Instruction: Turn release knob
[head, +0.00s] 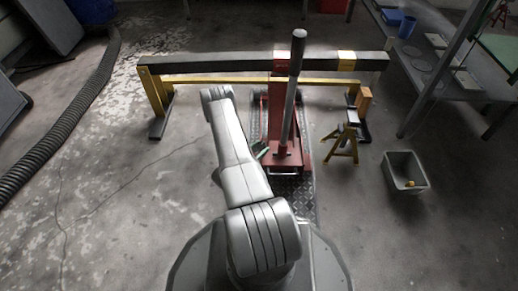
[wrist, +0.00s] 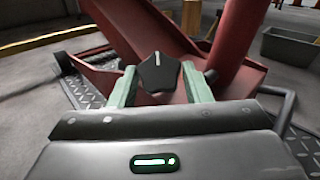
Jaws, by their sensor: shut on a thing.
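The release knob (wrist: 158,73) is a dark, lobed knob with a pale mark on top. It sits on the red floor jack (wrist: 150,30) in the wrist view. My gripper (wrist: 160,82) has its two green fingers on either side of the knob and is shut on it. In the head view the red jack (head: 284,160) stands ahead of me with its long handle (head: 293,85) rising upright. Only a little green of my gripper (head: 262,151) shows beside the jack there, and the knob is hidden.
A black and yellow beam (head: 215,67) on yellow legs spans behind the jack. A yellow jack stand (head: 343,145) and a grey bin (head: 403,172) are to the right. A metal shelf (head: 430,65) stands far right. A ribbed hose (head: 75,115) lies left. Floor between is clear.

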